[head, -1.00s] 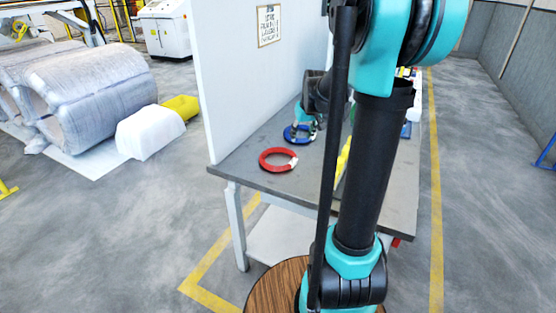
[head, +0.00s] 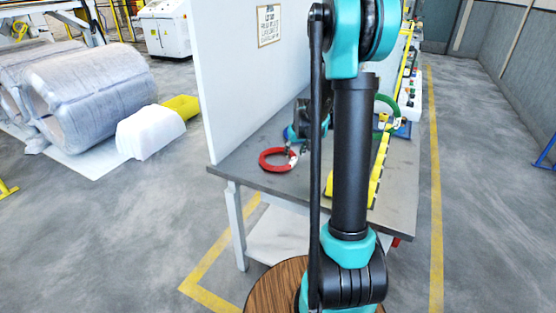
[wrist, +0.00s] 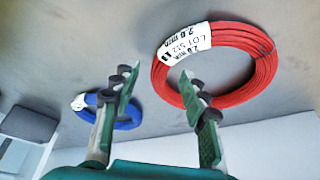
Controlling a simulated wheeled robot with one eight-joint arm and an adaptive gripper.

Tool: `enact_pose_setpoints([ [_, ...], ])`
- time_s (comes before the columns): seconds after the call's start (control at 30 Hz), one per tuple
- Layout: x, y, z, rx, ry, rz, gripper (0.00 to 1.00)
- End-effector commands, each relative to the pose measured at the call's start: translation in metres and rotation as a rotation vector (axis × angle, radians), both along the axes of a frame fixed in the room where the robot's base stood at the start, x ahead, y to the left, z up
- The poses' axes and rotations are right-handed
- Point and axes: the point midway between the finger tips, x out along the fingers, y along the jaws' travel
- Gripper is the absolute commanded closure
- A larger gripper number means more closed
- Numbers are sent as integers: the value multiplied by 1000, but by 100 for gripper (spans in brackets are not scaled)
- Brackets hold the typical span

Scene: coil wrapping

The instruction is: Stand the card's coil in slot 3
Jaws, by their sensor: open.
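The red coil (head: 277,160) lies flat on the grey table near its front left corner. In the wrist view the red coil (wrist: 232,68) carries a white label reading 2.0 mm and a lot number. In the head view my gripper (head: 296,148) is at the coil's right side; contact cannot be told. The card (head: 269,25) hangs on the white panel, its text too small to read. A yellow rail (head: 380,168) lies right of my arm. Slot 3 cannot be made out.
A blue coil (wrist: 122,112) lies beyond the red one, mostly hidden by my arm in the head view. A green coil (head: 385,108) stands upright on the table's right side. The white panel (head: 240,90) bounds the table's left side.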

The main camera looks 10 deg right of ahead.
Motion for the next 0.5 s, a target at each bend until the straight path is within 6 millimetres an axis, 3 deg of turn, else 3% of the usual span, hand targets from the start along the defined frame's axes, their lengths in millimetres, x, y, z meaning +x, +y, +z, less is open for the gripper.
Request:
enact_pose_setpoints([
  [0.13,4,0,-11,0,0,0,56],
  [0.4,5,0,-12,0,0,0,56],
  [0.5,5,0,-12,0,0,0,67],
])
